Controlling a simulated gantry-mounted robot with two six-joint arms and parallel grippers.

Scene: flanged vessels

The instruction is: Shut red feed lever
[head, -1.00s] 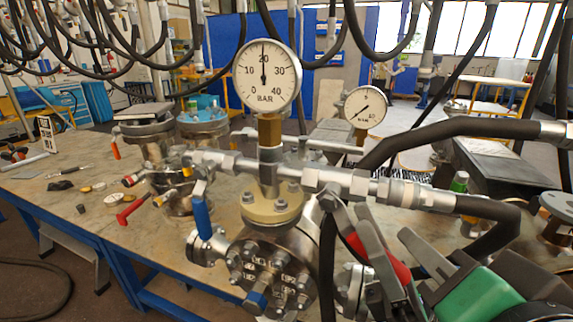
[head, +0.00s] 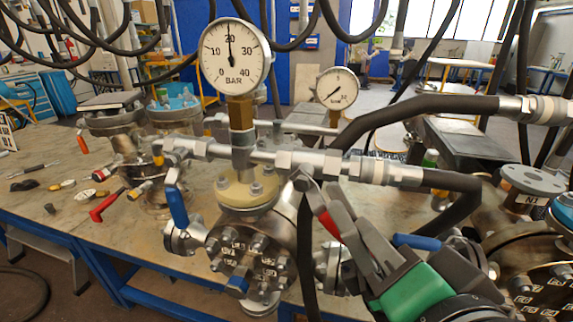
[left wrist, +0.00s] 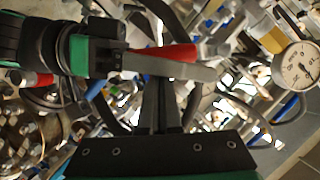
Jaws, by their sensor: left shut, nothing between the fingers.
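A red lever-like handle (head: 331,227) lies close against grey gripper fingers at the right of the middle vessel, partly covered. It also shows in the left wrist view (left wrist: 165,52), beside a grey finger. My right gripper (head: 336,198) has its fingers alongside this red handle; whether they close on it is hidden. My left gripper (head: 352,262) is lower, overlapping it in the head view; its shut, empty fingers (left wrist: 162,108) point towards the handle. Another red lever (head: 105,205) is at the left vessel. I cannot tell which is the feed lever.
A large gauge (head: 234,56) and a small gauge (head: 337,88) stand above the piping. A blue lever (head: 177,205) hangs at the middle vessel's left; another blue lever (head: 416,241) is behind the grippers. Thick black hoses (head: 415,104) cross at right.

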